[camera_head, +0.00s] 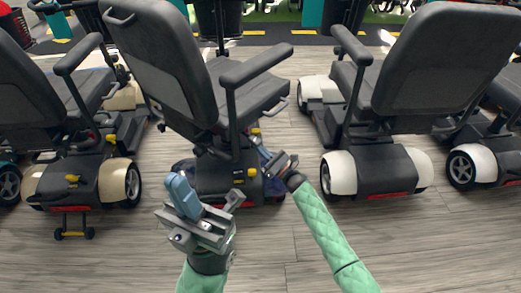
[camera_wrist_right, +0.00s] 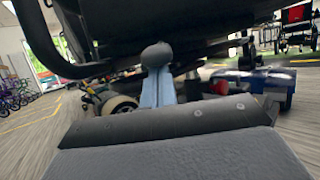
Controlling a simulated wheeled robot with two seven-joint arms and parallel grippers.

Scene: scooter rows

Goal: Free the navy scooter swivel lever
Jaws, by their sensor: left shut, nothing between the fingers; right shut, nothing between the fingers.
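The navy scooter (camera_head: 182,166) stands in the middle of the head view, its dark grey seat (camera_head: 160,62) above a low base. A thin pale bar (camera_head: 276,112) shows below the seat's right edge; I cannot tell whether it is the swivel lever. My right gripper (camera_head: 264,153) is shut beside the base's right side, below the seat. Its blue fingers (camera_wrist_right: 157,90) show in the right wrist view, with a dark rounded knob (camera_wrist_right: 156,56) directly above them; whether they touch is unclear. My left gripper (camera_head: 181,188) is shut and empty in front of the scooter's rear.
A cream scooter (camera_head: 112,180) stands close on the left and a white-fendered one (camera_head: 340,172) on the right. In the right wrist view, a dark curved bar (camera_wrist_right: 60,50) hangs at left and a navy fender (camera_wrist_right: 262,78) lies at right. The wood floor (camera_head: 300,225) in front is clear.

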